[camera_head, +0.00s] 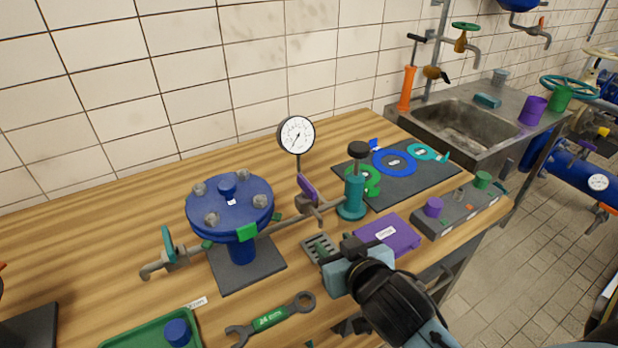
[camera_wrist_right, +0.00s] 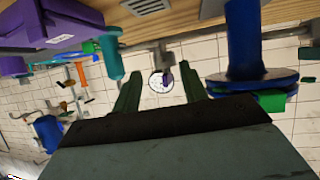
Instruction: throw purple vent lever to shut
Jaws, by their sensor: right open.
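The purple vent lever (camera_head: 307,187) stands raised and slanted on a small metal valve, on the pipe at the right of the blue flanged vessel (camera_head: 230,205). In the right wrist view, which looks inverted, the purple lever (camera_wrist_right: 169,80) shows small, in front of the gauge. My right gripper (camera_head: 337,250) is in front of the lever, over the bench's front part, and apart from it. In the wrist view its two green fingers (camera_wrist_right: 161,88) are spread with nothing between them. My left gripper is not in view.
A teal pump (camera_head: 353,197) stands just right of the lever, and a dial gauge (camera_head: 297,136) stands behind it. A purple box (camera_head: 388,234), a metal grate (camera_head: 318,243), a wrench (camera_head: 270,319) and a green tray (camera_head: 150,330) lie near the front. The back-left bench is clear.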

